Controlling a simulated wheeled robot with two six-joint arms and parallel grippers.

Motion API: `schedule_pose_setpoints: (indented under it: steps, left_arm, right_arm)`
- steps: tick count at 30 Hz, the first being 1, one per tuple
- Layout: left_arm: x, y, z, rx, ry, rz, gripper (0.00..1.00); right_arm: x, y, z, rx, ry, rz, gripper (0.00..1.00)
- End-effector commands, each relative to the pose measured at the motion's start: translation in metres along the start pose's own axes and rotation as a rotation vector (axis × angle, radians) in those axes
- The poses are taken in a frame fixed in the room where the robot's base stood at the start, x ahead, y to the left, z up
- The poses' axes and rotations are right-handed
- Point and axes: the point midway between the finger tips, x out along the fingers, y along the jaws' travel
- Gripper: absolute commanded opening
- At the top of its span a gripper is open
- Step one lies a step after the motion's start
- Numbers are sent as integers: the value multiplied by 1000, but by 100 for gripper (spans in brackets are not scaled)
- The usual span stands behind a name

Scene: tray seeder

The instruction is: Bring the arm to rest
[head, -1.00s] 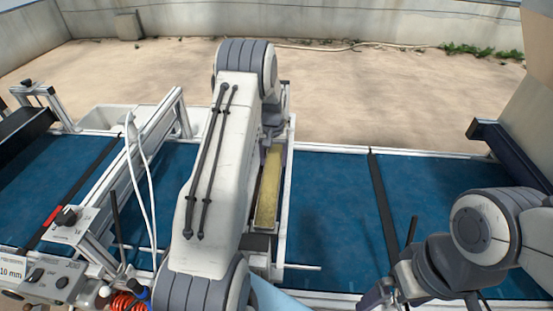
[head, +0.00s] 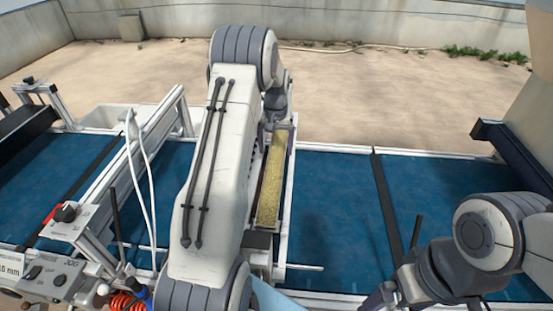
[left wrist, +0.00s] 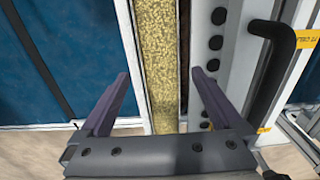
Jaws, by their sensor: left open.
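My left arm reaches from the bottom of the head view over the seeder. Its gripper (head: 274,130) is at the far end of a narrow trough of yellow grains (head: 272,185), partly hidden by my wrist. In the left wrist view the two dark fingers (left wrist: 155,98) stand apart, one on each side of the yellow strip (left wrist: 158,60), with nothing held between them. I cannot tell whether they touch the trough. My right arm is folded at the lower right; its gripper (head: 378,296) is partly cut off at the bottom edge, and its jaws are unclear.
A blue belt (head: 335,215) runs across the machine in white rails, with dark crossbars. A control box (head: 52,275) with knobs stands at the lower left. White cables (head: 140,185) hang beside a metal frame (head: 165,125). Beyond lies open concrete floor (head: 390,95).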

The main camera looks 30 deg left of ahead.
Motion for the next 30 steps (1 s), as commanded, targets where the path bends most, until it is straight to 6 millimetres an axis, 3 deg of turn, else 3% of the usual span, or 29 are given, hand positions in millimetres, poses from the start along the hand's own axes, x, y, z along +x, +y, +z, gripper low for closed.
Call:
schedule_pose_setpoints:
  steps: [6,12,23,30]
  left_arm:
    - [-38,1,-2,0,4,0,100]
    - [-56,1,-1,0,0,0,100]
    - [-57,1,-1,0,-1,0,100]
    - [-34,0,1,0,-6,0,100]
  right_arm:
    - [15,1,1,2,0,0,100]
    - [17,1,1,2,0,0,100]
    - [16,1,1,2,0,0,100]
    - [8,1,0,2,0,0,100]
